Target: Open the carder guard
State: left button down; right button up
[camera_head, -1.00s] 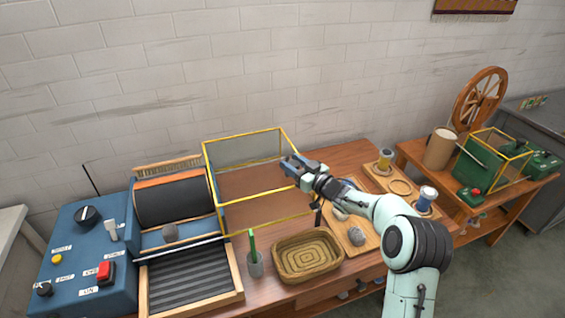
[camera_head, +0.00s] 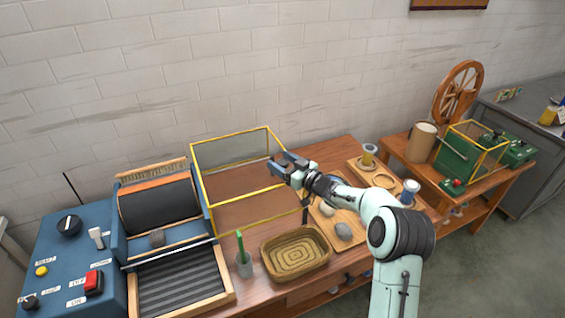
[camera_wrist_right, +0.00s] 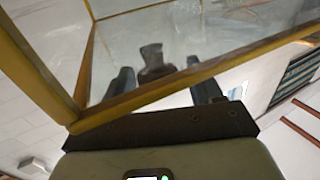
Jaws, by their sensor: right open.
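The carder guard (camera_head: 231,151) is a clear box with a yellow frame. It stands out over the table to the right of the carder's dark drum (camera_head: 158,205), which is uncovered. My right gripper (camera_head: 277,164) is open at the guard's right side, overlapping its edge. In the right wrist view, a yellow frame bar (camera_wrist_right: 160,92) crosses close in front of the open right fingers (camera_wrist_right: 168,88), with the clear pane beyond. I cannot tell whether they touch. My left gripper is out of view.
The blue carder control box (camera_head: 75,255) stands at the left. A spinning wheel (camera_head: 458,95) stands at the right.

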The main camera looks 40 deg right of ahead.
jog(key=shift+s+d+f, duration=0.1)
jog(key=shift+s, duration=0.25)
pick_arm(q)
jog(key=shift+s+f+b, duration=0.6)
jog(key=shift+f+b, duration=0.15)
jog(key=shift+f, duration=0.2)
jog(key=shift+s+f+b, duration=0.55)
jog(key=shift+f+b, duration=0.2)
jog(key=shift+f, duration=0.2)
pick_arm(e)
jog(key=s+d, duration=0.2)
jog(key=s, duration=1)
jog(key=shift+s, duration=0.25)
